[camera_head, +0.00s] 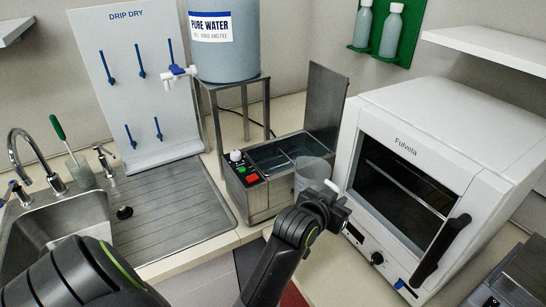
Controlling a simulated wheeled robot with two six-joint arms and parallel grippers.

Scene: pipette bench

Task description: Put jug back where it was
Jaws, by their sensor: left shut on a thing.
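The jug (309,176) is a clear, see-through vessel with a white handle. It is at the front right of the metal water bath (262,199). My left gripper (327,203) is shut on the jug by its handle side, and the fingers partly hide the handle. The jug looks upright. I cannot tell whether its base touches anything, because the gripper and arm cover the area below it.
A white oven (430,150) stands close on the right. The bath's lid (324,105) is raised. A pure water tank (226,60) with a tap (178,74) sits on a metal stand behind.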

